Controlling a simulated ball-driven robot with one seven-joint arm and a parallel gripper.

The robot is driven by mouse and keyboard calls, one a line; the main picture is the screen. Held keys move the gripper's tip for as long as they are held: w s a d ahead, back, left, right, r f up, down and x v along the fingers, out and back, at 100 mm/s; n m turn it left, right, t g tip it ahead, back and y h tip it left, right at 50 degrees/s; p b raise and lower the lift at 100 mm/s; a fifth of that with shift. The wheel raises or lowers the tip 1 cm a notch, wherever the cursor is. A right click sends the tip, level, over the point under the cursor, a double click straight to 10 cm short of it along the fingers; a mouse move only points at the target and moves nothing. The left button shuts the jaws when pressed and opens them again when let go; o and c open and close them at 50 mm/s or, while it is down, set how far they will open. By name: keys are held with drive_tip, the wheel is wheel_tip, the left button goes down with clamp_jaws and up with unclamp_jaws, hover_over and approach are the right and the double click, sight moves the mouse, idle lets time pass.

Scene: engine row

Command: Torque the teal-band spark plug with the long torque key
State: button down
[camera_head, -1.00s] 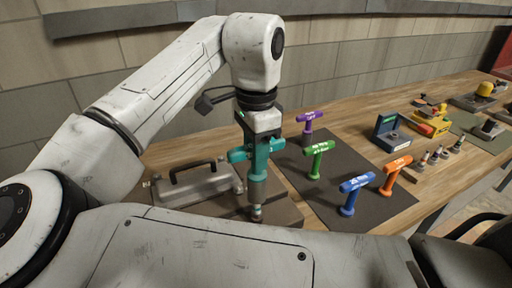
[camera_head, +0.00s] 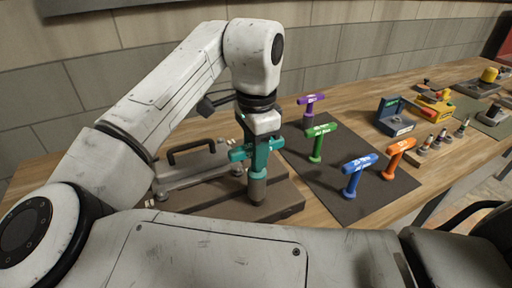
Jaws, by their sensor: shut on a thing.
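My gripper (camera_head: 262,138) is shut on a teal T-handled key (camera_head: 243,153), which stands upright with its grey socket (camera_head: 257,188) pointing down. The socket's lower end meets or nearly meets the top of a dark flat block (camera_head: 284,205) on the bench. No teal-band spark plug shows below the socket now; whether it is inside the socket or in the block cannot be told. The front of the block is partly hidden by my body.
A dark mat (camera_head: 335,190) to the right holds purple (camera_head: 311,99), green (camera_head: 321,131), blue (camera_head: 359,163) and orange (camera_head: 400,145) T-handled keys. Spark plugs (camera_head: 441,138) stand in a rack farther right. A grey part with a black handle (camera_head: 192,150) lies left of my gripper.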

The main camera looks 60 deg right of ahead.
drive_tip(key=shift+f, duration=0.4)
idle(0.6)
drive_tip(key=shift+s+a+p, duration=0.15)
drive_tip(key=shift+s+p, duration=0.05)
drive_tip(key=shift+p, duration=0.1)
idle(0.6)
drive_tip(key=shift+w, duration=0.2)
idle(0.3)
idle(0.4)
